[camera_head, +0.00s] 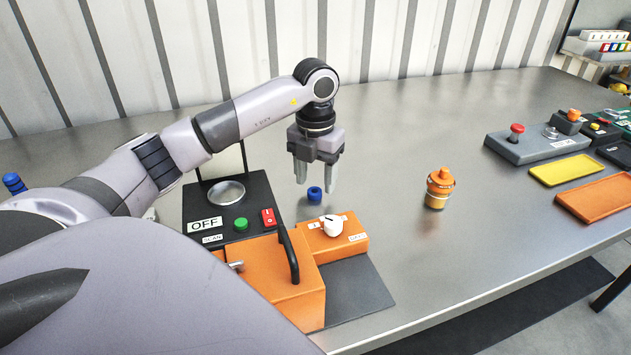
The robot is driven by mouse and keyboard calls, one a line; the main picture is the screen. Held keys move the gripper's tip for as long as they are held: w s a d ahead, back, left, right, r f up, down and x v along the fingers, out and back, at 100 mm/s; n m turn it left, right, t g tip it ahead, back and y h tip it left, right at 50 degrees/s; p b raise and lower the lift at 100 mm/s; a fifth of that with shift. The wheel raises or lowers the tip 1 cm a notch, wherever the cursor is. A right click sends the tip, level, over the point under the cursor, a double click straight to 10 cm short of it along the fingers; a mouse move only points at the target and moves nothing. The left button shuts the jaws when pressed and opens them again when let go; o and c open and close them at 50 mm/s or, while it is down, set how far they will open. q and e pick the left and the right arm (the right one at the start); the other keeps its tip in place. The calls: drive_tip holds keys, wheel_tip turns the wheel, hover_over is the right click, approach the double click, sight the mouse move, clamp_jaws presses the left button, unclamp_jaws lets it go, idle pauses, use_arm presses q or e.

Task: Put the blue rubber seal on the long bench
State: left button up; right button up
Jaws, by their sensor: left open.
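The blue rubber seal (314,195), a small ring with a dark hole, shows on the grey metal surface of the long bench (400,150), just behind the orange block with the white knob. My left gripper (316,184) points down with its two fingers apart and nothing between them. The seal shows just below and between the fingertips; I cannot tell the exact height gap. My right gripper is not in view.
A black scan device (240,185) and an orange box with a black handle (285,280) stand left of and in front of the seal. An orange-capped bottle (438,188) stands to the right. A yellow tray (562,170) and an orange tray (597,199) lie farther right. The bench middle is clear.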

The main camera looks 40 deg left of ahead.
sight(315, 189)
use_arm(q)
wheel_tip(315, 189, up, 10)
drive_tip(key=p, duration=0.1)
drive_tip(key=shift+r, duration=0.25)
idle(0.6)
